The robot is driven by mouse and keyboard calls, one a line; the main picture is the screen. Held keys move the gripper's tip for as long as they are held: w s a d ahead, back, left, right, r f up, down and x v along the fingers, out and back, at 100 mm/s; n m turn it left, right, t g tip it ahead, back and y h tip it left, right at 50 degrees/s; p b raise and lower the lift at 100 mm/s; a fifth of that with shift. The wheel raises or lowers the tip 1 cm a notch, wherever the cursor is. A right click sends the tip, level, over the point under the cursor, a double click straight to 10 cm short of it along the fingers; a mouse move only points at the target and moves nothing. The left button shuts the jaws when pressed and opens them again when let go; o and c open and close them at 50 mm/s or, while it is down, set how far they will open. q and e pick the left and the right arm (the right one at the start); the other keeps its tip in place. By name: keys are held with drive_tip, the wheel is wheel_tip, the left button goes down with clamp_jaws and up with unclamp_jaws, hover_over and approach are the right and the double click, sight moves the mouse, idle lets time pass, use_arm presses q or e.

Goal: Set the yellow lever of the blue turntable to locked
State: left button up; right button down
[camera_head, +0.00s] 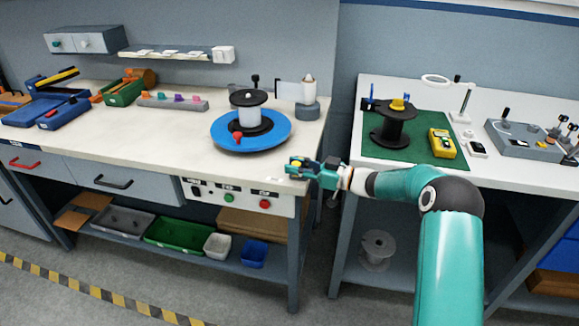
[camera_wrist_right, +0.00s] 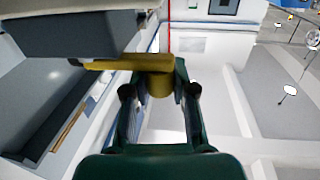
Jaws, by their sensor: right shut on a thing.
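The blue turntable (camera_head: 270,140) sits near the right end of the left bench. It carries a black spool with a white core (camera_head: 249,116) and a red knob (camera_head: 238,136) at its front. The yellow lever (camera_head: 296,162) shows as a small yellow patch at the bench's front right corner. In the right wrist view it is a yellow bar with a round knob (camera_wrist_right: 160,84). My right gripper (camera_head: 302,167) is shut on this knob, which lies between its fingers (camera_wrist_right: 160,92). The lever's lock marking cannot be read. My left gripper is not in view.
A control panel (camera_head: 240,197) with green and red buttons is below the bench edge. A grey holder with a white bottle (camera_head: 308,98) stands behind the turntable. The right bench holds a green mat (camera_head: 420,150) with a black spool and a yellow meter (camera_head: 442,143). A gap separates the benches.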

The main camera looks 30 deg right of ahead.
drive_tip(key=shift+d+r, duration=0.2)
drive_tip(key=c, duration=1.1)
unclamp_jaws()
drive_tip(key=shift+o, duration=0.9)
drive_tip(key=shift+a+f, duration=0.1)
drive_tip(key=shift+s, duration=0.1)
drive_tip(key=v, duration=1.1)
drive_tip(key=shift+s+d, duration=0.25)
drive_tip(key=shift+s, duration=0.05)
